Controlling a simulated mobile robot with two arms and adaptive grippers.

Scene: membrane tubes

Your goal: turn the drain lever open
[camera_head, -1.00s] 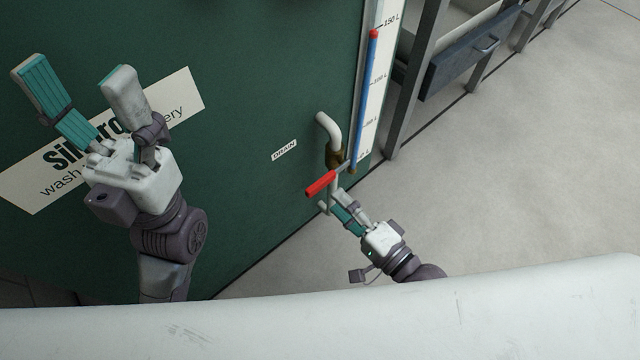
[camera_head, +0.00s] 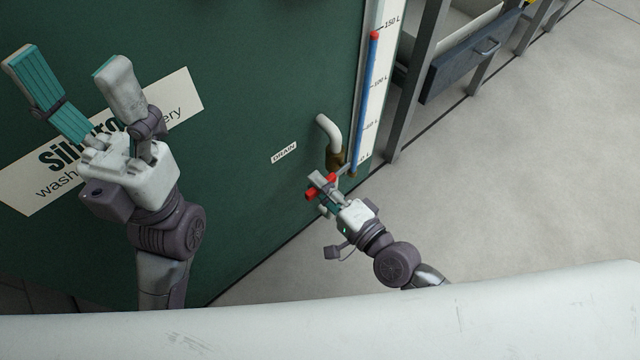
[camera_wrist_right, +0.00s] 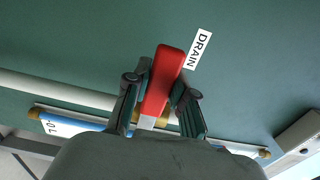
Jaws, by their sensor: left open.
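The drain lever has a red handle (camera_head: 311,194) on a pipe valve low on the green tank, beside a small DRAIN label (camera_head: 284,152). My right gripper (camera_head: 322,190) is at the handle, with its fingers covering part of it. In the right wrist view the red handle (camera_wrist_right: 163,78) lies between the two fingers (camera_wrist_right: 161,92), one on each side and very close. Whether both fingers press on it cannot be told. The handle's tip sticks out past the fingers. My left gripper (camera_head: 68,62) is open and empty in front of the tank's name plate.
A white bent pipe (camera_head: 331,130) rises above the brass valve (camera_head: 335,160). A level gauge with a blue column (camera_head: 367,100) stands just right of it. The floor at right is clear.

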